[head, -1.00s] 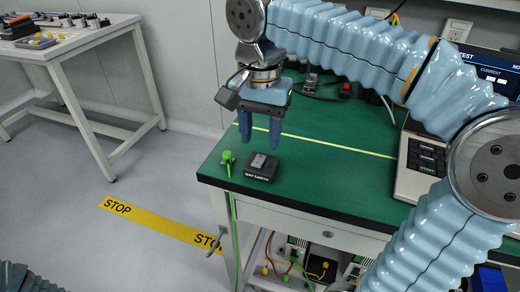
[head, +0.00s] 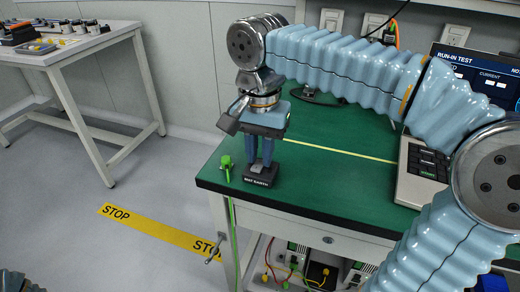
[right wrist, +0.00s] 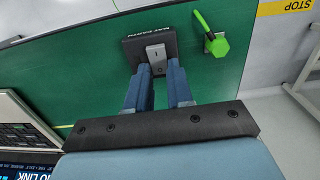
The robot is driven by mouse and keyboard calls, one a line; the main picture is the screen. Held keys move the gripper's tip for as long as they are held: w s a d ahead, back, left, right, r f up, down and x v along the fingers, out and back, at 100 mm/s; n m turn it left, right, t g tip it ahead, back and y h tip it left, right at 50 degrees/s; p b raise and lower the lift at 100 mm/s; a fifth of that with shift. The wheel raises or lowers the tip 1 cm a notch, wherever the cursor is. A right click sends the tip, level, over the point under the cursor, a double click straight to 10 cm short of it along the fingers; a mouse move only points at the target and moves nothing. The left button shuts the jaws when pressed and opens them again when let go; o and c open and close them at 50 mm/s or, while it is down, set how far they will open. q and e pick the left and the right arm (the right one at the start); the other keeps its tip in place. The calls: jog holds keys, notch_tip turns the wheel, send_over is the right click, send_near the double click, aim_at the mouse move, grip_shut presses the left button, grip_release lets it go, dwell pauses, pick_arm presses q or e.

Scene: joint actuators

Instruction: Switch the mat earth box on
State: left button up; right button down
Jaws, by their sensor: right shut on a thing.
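The mat earth box (head: 258,179) is a small black box with "MAT EARTH" lettering on its front, at the front left corner of the green table. In the right wrist view the box (right wrist: 134,53) carries a light grey switch (right wrist: 156,53) with a small dark mark. My right gripper (head: 260,163) points down over the box. Its blue fingers (right wrist: 158,72) are shut at the switch, one on each side. The fingertips hide part of the switch, and I cannot tell its position.
A green plug (head: 226,168) with a green cable stands just left of the box, close to the gripper. The green table (head: 330,185) is clear to the right up to a grey console (head: 421,175). A white bench (head: 90,45) stands at the far left.

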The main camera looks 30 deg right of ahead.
jog(key=shift+s+a+f+t+h+b, duration=0.15)
jog(key=shift+a+t+h+b, duration=0.05)
jog(key=shift+t+h+b, duration=0.45)
jog(key=shift+s+a+r+t+h, duration=0.1)
jog(key=shift+a+r+t+h, duration=0.1)
jog(key=shift+t+h, duration=0.2)
jog(key=c, duration=1)
grip_release()
jog(key=shift+d, duration=0.1)
jog(key=p+v, duration=0.3)
jog(key=v, duration=1)
jog(key=shift+r, duration=0.4)
